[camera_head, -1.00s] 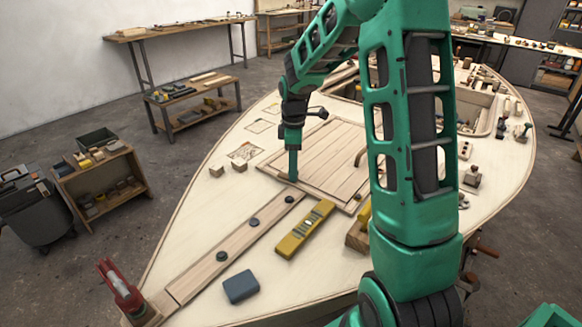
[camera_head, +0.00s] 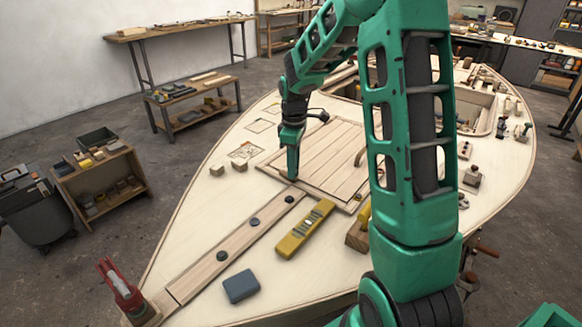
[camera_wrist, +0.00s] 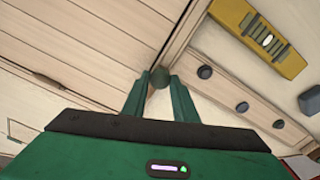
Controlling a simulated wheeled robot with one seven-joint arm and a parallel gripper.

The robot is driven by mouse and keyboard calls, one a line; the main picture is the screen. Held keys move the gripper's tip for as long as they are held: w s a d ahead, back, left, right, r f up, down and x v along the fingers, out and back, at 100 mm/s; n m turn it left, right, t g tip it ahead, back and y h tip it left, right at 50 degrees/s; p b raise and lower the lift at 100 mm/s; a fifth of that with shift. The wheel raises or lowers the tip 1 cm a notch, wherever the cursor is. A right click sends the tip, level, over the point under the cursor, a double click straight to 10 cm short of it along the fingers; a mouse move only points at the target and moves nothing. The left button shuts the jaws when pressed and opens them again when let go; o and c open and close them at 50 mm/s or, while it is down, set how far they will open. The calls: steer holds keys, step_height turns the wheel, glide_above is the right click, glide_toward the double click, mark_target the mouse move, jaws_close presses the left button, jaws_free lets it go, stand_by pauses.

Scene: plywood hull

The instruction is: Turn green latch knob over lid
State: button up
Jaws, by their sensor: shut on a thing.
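The green latch knob (camera_wrist: 158,77) shows between my fingertips in the wrist view, at the corner of the plank lid. My gripper (camera_wrist: 158,88) is shut on it, one finger on each side. In the head view my gripper (camera_head: 292,178) points down at the lid's near left corner and hides the knob. The lid (camera_head: 330,155) lies flat in its frame on the hull deck; it also shows in the wrist view (camera_wrist: 75,60). I cannot tell how far the latch reaches over the lid.
A plank with dark round knobs (camera_head: 235,235) runs from the lid corner toward the front left. A yellow level (camera_head: 305,228) and a blue-grey block (camera_head: 241,286) lie nearby. Small wooden blocks (camera_head: 240,165) stand left of the lid.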

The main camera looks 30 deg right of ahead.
steer(key=m, duration=0.4)
steer(key=shift+w+r+m, duration=0.1)
steer(key=shift+m, duration=0.2)
steer(key=m, duration=0.4)
steer(key=shift+d+m, duration=0.1)
steer(key=shift+m, duration=0.2)
steer(key=m, duration=0.4)
steer(key=shift+m, duration=2)
steer(key=o, duration=1.1)
step_height(320, 180, up, 11)
steer(key=shift+f, duration=0.15)
